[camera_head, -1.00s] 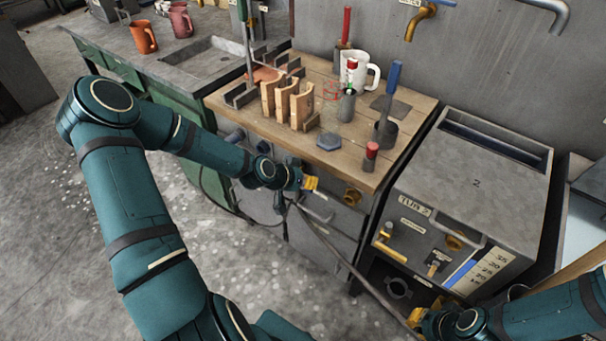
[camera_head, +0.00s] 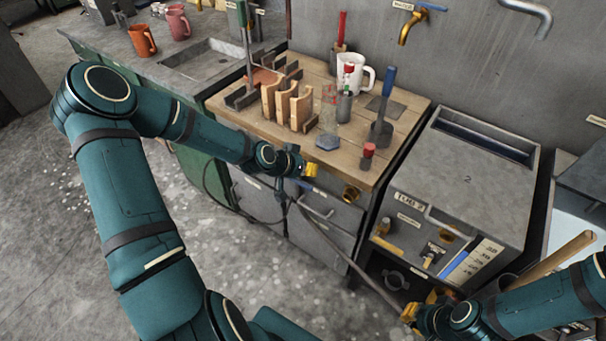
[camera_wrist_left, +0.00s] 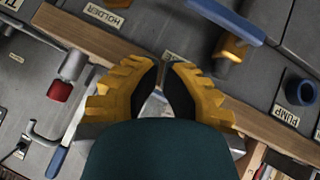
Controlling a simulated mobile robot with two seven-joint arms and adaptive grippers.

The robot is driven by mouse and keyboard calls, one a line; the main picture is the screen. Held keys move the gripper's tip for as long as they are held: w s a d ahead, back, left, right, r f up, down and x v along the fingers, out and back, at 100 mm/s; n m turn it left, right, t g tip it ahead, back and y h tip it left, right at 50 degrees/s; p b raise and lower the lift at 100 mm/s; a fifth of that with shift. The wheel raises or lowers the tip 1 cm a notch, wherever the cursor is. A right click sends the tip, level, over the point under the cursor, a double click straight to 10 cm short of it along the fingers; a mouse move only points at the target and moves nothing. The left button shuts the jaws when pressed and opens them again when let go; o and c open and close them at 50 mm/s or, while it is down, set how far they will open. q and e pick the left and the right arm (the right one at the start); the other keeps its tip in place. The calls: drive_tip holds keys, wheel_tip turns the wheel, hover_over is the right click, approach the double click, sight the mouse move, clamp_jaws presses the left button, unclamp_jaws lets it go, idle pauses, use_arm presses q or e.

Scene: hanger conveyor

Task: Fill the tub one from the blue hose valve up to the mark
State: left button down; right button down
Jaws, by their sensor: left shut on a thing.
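A grey unit labelled as tub 2 (camera_head: 475,180) stands right of the bench, with a numbered gauge (camera_head: 474,259) and blue strip on its front. I cannot pick out a tub marked one. A dark hose (camera_head: 345,258) runs from below the bench towards my right gripper (camera_head: 424,306); whether those fingers close on it is unclear. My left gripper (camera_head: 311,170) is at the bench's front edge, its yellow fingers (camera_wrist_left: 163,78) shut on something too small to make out. A blue lever on a brass valve (camera_wrist_left: 232,45) is apart from the fingers in the left wrist view.
The wooden bench (camera_head: 245,125) holds wooden holders (camera_head: 287,103), a white mug (camera_head: 350,72) and a blue-handled tool (camera_head: 386,105). A brass tap (camera_head: 408,25) with a blue lever is on the wall. A wooden handle (camera_head: 555,262) slants near my right arm. Floor at left is clear.

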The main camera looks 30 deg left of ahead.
use_arm(q)
drive_tip(key=s+r+p, duration=0.2)
drive_tip(key=s+r, duration=0.4)
drive_tip(key=shift+s+a+r+p, duration=0.15)
drive_tip(key=shift+s+a+p, duration=0.15)
drive_tip(key=shift+s+a, duration=0.05)
drive_tip(key=shift+d, duration=0.1)
drive_tip(key=s+d+f+g+h, duration=0.1)
drive_tip(key=s+d+f+g, duration=0.1)
drive_tip(key=d+f, duration=0.35)
drive_tip(key=s+d+f+g+h, duration=0.1)
drive_tip(key=d+f, duration=0.1)
drive_tip(key=d, duration=0.6)
drive_tip(key=s+d+f+n+g+y, duration=0.1)
drive_tip(key=s+d+f+g, duration=0.3)
drive_tip(key=s, duration=0.5)
drive_tip(key=d+f+y, duration=0.1)
drive_tip(key=d+f, duration=0.1)
drive_tip(key=d, duration=0.1)
drive_tip(key=shift+s+d+f, duration=0.15)
drive_tip(key=shift+s+d, duration=0.05)
drive_tip(key=shift+s, duration=0.15)
drive_tip(key=shift+d, duration=0.1)
